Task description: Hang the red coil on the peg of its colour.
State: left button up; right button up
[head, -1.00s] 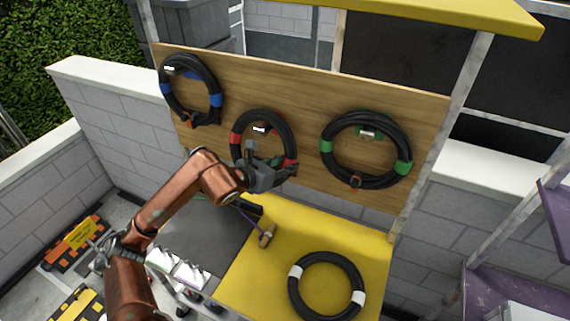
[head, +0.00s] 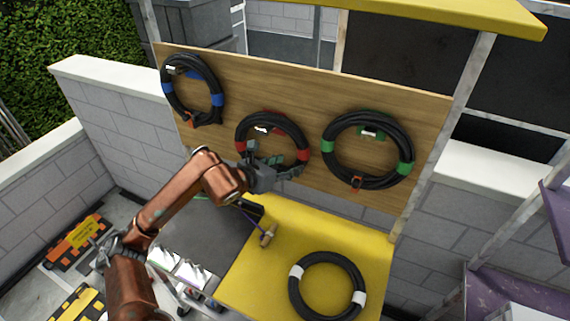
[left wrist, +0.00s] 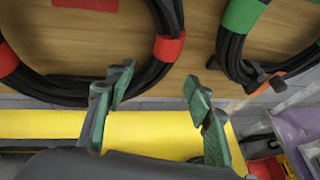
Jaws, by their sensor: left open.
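The red coil (head: 297,127) is a black cable ring with red bands. It hangs upright against the wooden board, around the middle peg (head: 262,129), which has a red plate behind it; the exact contact at the peg is unclear. My left gripper (head: 275,160) is at the coil's lower part. In the left wrist view my left gripper (left wrist: 157,84) has its green-padded fingers apart. There the red coil (left wrist: 165,15) shows at upper left, its lower arc close to the left fingertip; I cannot tell whether they touch. My right gripper is out of view.
The blue-banded coil (head: 217,86) hangs at left on the wooden board (head: 310,100), the green-banded coil (head: 407,145) at right. A white-banded coil (head: 327,257) lies on the yellow surface (head: 245,285), near a small brass-coloured tool (head: 268,236). A metal post (head: 445,130) edges the board.

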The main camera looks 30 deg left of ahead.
pick_arm(q)
jog(key=v, duration=1.2)
jog(key=shift+r, duration=0.15)
